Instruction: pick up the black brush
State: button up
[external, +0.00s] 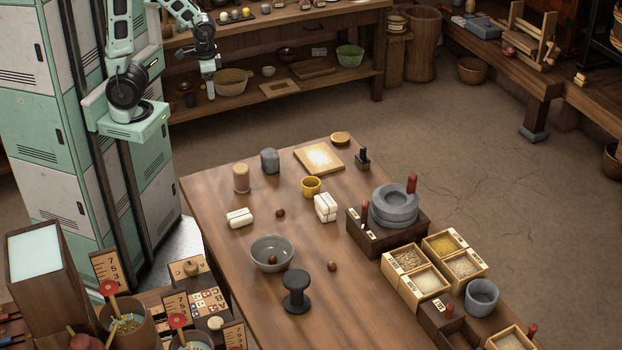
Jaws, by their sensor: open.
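A small black object with a short upright handle (362,159) stands at the far right part of the wooden table (225,200), beside a pale square board (319,158). It looks like the black brush, but it is too small to be certain. A larger black spool-shaped thing (296,291) stands near the table's front, by a grey bowl (272,254). My gripper (209,88) hangs pointing down at the upper left, in front of the back shelf and well apart from the table. It is open and empty.
A yellow cup (311,187), white blocks (325,207), a grey jar (270,161) and a stone quern (395,205) on a dark stand share the table. Grain boxes (408,260) line its right side. Open floor (290,115) lies between table and shelf.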

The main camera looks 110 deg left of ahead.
jog(key=w+a+f+m+y+b, duration=0.2)
jog(key=w+a+f+m+y, duration=0.15)
jog(key=w+f+m, duration=0.65)
jog(key=m+t+y+b, duration=0.2)
jog(key=m+t+y, duration=0.55)
jog(key=m, duration=1.65)
send_near(360, 157)
jog(key=a, duration=0.1)
jog(key=a+f+t+h, duration=0.1)
jog(key=a, duration=0.1)
jog(key=a+t+h, duration=0.1)
jog(key=shift+w+a+f+p, duration=0.25)
jog(key=shift+w+f+p, duration=0.05)
jog(key=shift+w+f, duration=0.1)
jog(key=shift+w+p+x, duration=0.25)
jog(key=shift+p+x, duration=0.15)
jog(key=shift+x, duration=2.25)
jog(key=shift+d+r, duration=0.1)
jog(key=shift+d, duration=0.05)
jog(key=c, duration=1.1)
